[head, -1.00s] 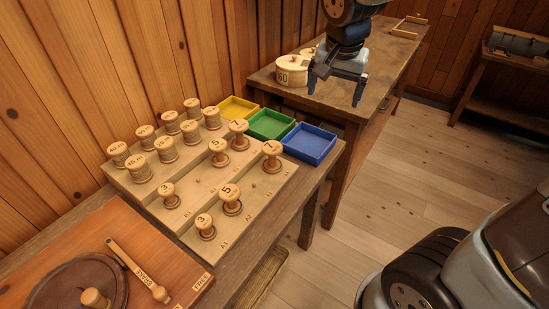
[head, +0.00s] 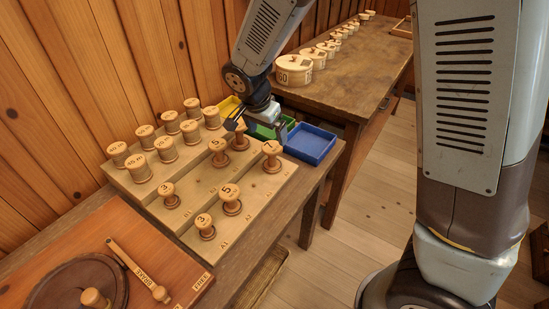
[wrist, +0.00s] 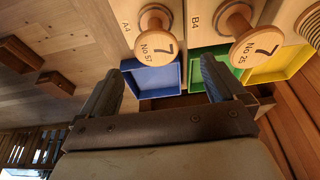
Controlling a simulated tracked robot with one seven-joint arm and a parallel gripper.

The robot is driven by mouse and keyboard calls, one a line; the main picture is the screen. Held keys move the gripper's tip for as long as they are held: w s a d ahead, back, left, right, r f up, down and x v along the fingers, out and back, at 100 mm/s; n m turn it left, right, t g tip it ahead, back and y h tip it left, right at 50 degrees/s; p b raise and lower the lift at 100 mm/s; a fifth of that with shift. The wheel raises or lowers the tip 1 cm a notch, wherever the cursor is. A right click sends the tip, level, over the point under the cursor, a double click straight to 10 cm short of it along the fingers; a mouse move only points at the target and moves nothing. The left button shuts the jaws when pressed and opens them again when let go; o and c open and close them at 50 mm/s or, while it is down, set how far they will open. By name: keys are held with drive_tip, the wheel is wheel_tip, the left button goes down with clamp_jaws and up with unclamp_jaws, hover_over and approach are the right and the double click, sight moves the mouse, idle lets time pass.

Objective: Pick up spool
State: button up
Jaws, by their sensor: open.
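Turned wooden spools stand on pegs of a stepped wooden board (head: 190,233). A spool marked 7 (head: 272,154) stands at A4; in the wrist view it is No 57 (wrist: 153,22). Spools marked 5 (head: 231,198) and 3 (head: 205,226) stand further along. My gripper (head: 260,132) is open and empty, above the board's far end, close to both 7 spools. Its fingers (wrist: 161,75) are spread.
Blue (head: 312,144), green (head: 290,122) and yellow (head: 228,103) trays sit beyond the board. Taller labelled spools (head: 138,168) fill the back step by the plank wall.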

sight(272, 147)
drive_tip(key=x, duration=0.4)
drive_tip(key=shift+f, duration=0.1)
drive_tip(key=shift+s+d+x, duration=0.1)
drive_tip(key=shift+s+x, duration=0.1)
drive_tip(key=shift+x, duration=1.15)
drive_tip(key=shift+s+d+x, duration=0.1)
drive_tip(key=shift+s+x, duration=0.05)
drive_tip(key=shift+x, duration=1.2)
drive_tip(key=c, duration=1.1)
